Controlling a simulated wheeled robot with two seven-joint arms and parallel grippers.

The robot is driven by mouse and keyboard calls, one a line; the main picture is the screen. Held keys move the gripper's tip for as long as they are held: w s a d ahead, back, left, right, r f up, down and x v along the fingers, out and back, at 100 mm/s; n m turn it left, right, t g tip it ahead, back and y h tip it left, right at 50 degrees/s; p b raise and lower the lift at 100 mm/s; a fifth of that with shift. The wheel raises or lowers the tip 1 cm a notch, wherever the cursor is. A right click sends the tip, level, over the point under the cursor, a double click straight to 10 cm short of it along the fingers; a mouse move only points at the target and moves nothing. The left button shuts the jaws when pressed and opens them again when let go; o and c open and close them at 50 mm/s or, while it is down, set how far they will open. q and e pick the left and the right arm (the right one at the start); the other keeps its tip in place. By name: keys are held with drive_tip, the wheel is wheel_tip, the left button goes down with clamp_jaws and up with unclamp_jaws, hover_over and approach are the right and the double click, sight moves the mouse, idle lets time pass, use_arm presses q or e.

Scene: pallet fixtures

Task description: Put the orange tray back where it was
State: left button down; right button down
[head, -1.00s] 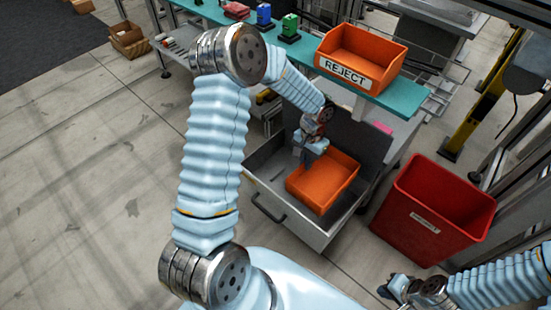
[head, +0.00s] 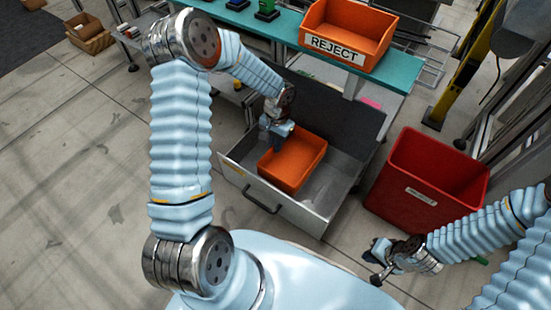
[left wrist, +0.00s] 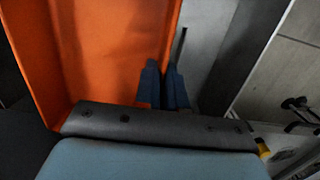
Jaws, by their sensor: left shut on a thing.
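The orange tray (head: 297,165) is inside the open grey drawer (head: 325,205), towards its left part. I cannot tell whether it rests on the drawer floor or is slightly raised. My left gripper (head: 281,138) is at the tray's back left rim, shut on its wall. In the left wrist view the tray (left wrist: 110,45) fills the left side, and the closed fingers (left wrist: 163,85) are at its edge. My right gripper (head: 378,262) is low at the right, away from the drawer; its jaws are too small to read.
An orange REJECT bin (head: 350,32) stands on the teal shelf (head: 395,72) above the drawer. A red bin (head: 425,180) stands on the floor to the drawer's right. Bare drawer floor (head: 335,180) lies right of the tray. Open floor extends to the left.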

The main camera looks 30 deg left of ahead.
sight(276, 157)
use_arm(q)
wheel_tip(276, 157, down, 8)
drive_tip(key=b, duration=0.4)
drive_tip(key=shift+r, duration=0.4)
drive_tip(key=shift+f+b, duration=0.55)
drive_tip(key=shift+f, duration=0.05)
drive_tip(key=c, duration=1.2)
unclamp_jaws()
drive_tip(key=shift+r, duration=0.1)
drive_tip(key=shift+r+p, duration=0.35)
drive_tip(key=shift+p, duration=0.1)
drive_tip(key=r, duration=0.4)
drive_tip(key=w+r+p, duration=0.1)
drive_tip(key=r, duration=0.3)
drive_tip(key=r+p, duration=0.1)
drive_tip(key=r, duration=0.3)
drive_tip(key=shift+w+r, duration=0.15)
